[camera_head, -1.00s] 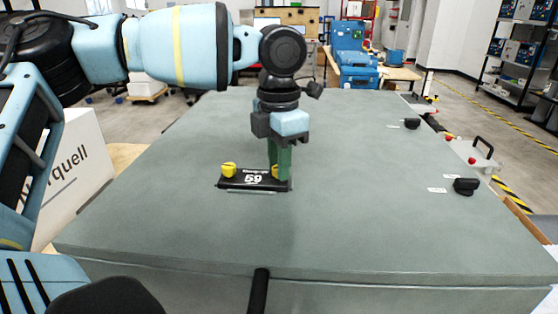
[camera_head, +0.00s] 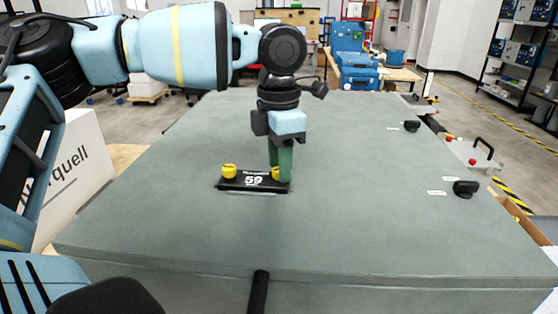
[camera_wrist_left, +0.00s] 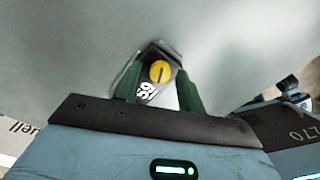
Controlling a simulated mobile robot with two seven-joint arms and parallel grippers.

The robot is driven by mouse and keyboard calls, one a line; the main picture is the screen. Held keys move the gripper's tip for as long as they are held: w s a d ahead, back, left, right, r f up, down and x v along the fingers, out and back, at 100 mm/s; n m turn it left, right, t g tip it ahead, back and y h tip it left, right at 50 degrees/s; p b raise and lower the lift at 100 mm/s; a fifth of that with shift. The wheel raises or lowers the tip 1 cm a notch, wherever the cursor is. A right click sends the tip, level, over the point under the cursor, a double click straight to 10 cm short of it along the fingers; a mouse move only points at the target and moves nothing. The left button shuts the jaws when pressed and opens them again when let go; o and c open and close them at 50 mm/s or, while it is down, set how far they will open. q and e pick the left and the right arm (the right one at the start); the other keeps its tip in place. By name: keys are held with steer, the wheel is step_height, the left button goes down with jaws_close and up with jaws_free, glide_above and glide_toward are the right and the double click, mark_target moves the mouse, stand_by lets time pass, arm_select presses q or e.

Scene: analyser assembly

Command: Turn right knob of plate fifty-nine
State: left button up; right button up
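The black plate marked 59 (camera_head: 253,182) lies on the grey-green top, with a yellow left knob (camera_head: 229,171) and a yellow right knob (camera_head: 275,173). My left gripper (camera_head: 280,174) points down at the plate's right end, and its green fingers partly hide the right knob in the head view. In the left wrist view, the right knob (camera_wrist_left: 160,71) shows between the two fingertips of the left gripper (camera_wrist_left: 160,69), with a gap seen on each side. The fingers are open; how far down they reach around the knob is unclear. My right gripper is out of view.
The large grey-green top (camera_head: 360,215) is clear around the plate. Black latches (camera_head: 466,188) and (camera_head: 411,126) with white labels sit along its right side. A black handle (camera_head: 258,292) is at the front edge. A white box (camera_head: 75,170) stands at the left.

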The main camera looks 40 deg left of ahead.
arm_select(q)
steer(key=shift+o, duration=0.4)
steer(key=shift+f, duration=0.15)
steer(key=shift+r+b, duration=0.4)
steer(key=shift+r, duration=3.55)
